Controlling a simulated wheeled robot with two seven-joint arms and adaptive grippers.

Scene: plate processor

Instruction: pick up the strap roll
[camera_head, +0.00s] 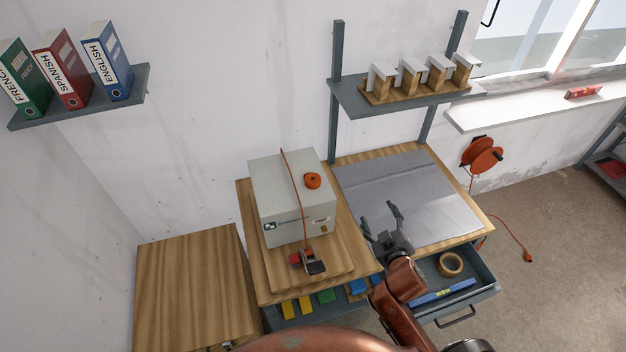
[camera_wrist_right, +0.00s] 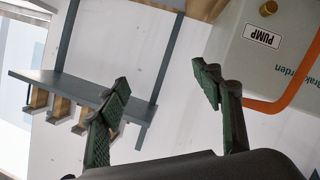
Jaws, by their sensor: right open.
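The strap roll, a small orange roll (camera_head: 312,180), sits on top of a pale grey box (camera_head: 270,192). A thin orange strap (camera_head: 294,175) runs over the box and down its front to a red and black buckle piece (camera_head: 308,260) on the wooden board. My right gripper (camera_head: 381,218) is open and empty, to the right of the box and lower in the picture than the roll. Its two spread fingers also show in the right wrist view (camera_wrist_right: 163,80), with nothing between them. The roll cannot be made out in that view. My left gripper is not in view.
A grey mat (camera_head: 405,190) covers the bench's right part. An open drawer (camera_head: 483,280) below holds a tape roll (camera_head: 450,264) and a blue level. A shelf (camera_head: 350,99) with several wood-and-metal pieces hangs above. A wooden table (camera_head: 185,280) at left is bare.

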